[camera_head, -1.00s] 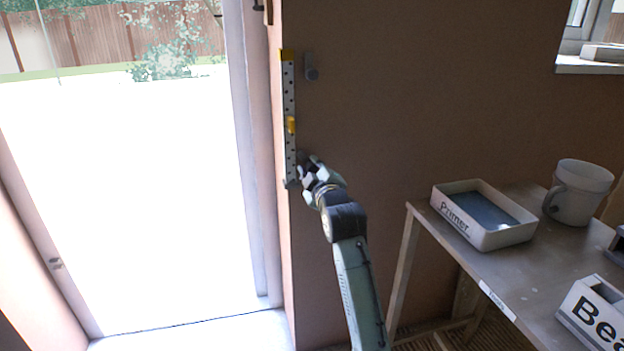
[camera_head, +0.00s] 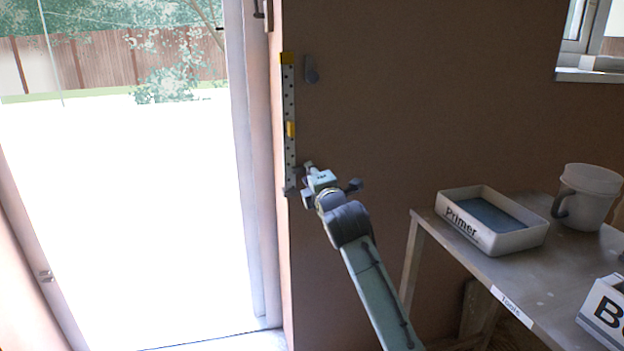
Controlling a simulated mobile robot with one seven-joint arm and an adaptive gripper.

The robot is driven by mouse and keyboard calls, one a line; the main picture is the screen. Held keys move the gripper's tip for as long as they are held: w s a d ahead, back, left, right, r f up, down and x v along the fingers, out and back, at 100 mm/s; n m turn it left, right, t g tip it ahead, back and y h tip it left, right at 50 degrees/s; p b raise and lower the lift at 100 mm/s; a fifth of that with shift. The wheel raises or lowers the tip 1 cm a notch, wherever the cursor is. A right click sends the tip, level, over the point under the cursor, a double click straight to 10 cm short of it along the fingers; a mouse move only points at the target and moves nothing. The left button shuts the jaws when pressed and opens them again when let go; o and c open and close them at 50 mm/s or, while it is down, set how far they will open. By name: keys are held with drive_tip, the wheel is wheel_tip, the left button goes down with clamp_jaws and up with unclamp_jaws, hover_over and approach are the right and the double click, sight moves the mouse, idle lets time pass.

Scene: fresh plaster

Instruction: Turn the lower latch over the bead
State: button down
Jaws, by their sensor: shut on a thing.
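The bead (camera_head: 289,105) is a pale perforated strip standing upright along the wall corner, with a yellow piece at its top and another partway down. The upper latch (camera_head: 311,70) is a small grey tab on the wall to the right of the bead's top, apart from it. My gripper (camera_head: 309,178) is at the bead's lower end, just to its right, and is shut on the lower latch. The gripper hides most of that latch, so I cannot tell whether it lies over the bead.
A bright doorway (camera_head: 140,220) opens left of the corner. At right a table (camera_head: 545,290) bears a tray labelled Primer (camera_head: 468,232), a pale mug (camera_head: 590,195) and a partly cut-off labelled box (camera_head: 606,312). The brown wall (camera_head: 430,100) above the table is clear.

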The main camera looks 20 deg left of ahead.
drive_tip(key=shift+n, duration=0.4)
drive_tip(key=c, duration=1.4)
unclamp_jaws()
drive_tip(key=v, duration=1.2)
